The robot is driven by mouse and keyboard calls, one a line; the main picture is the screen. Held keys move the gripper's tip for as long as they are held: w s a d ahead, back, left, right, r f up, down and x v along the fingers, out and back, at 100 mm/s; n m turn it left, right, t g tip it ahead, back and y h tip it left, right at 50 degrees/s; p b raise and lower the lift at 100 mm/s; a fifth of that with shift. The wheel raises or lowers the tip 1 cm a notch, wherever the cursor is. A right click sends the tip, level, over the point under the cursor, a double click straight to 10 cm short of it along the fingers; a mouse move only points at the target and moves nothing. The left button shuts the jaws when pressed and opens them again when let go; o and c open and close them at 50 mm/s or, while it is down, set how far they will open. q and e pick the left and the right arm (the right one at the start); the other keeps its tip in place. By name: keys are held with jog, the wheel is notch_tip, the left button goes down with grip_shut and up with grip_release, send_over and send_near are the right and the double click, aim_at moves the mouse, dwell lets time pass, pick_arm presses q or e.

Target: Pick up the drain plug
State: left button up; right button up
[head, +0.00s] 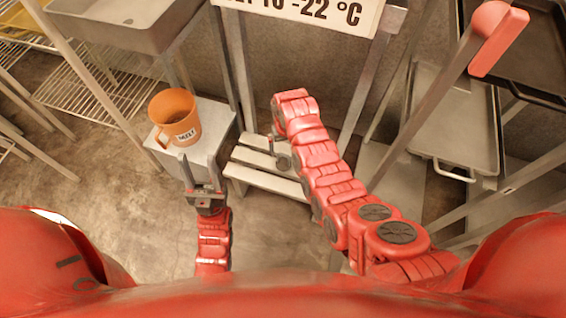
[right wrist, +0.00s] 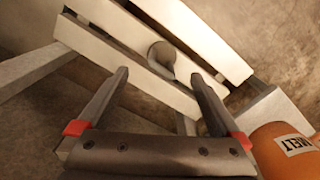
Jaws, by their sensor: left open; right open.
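The drain plug (right wrist: 162,53), a small dark grey rounded piece, lies on the pale slatted bench (right wrist: 108,48). In the head view the plug (head: 283,163) shows small beside my right arm. My right gripper (right wrist: 160,76) is open and empty, its two fingers pointing toward the plug, which appears between and just beyond the fingertips. I cannot tell the exact gap. In the head view the right gripper is mostly hidden by its own arm. My left gripper (head: 203,166) is open and empty, in front of the grey block, left of the bench.
An orange mug (head: 172,112) labelled MELT stands on the grey block (head: 215,128); the mug (right wrist: 285,150) also shows at the right wrist view's lower right. Wire shelves (head: 95,90) and a sink (head: 125,25) are left, metal trays (head: 455,115) right. The lower-left floor is clear.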

aim_at(284, 167)
jog(key=f, duration=0.4)
jog(key=shift+s+a+b, duration=0.15)
jog(key=shift+s+b, duration=0.05)
jog(key=shift+b, duration=0.15)
jog(key=shift+f+b, duration=0.3)
jog(key=shift+f, duration=0.35)
notch_tip(284, 167, down, 4)
jog(key=shift+s+f+b, duration=0.1)
jog(key=shift+s+b, duration=0.05)
jog(key=shift+b, duration=0.7)
jog(key=shift+c, duration=0.2)
jog(key=c, duration=1.5)
jog(key=shift+r, duration=0.25)
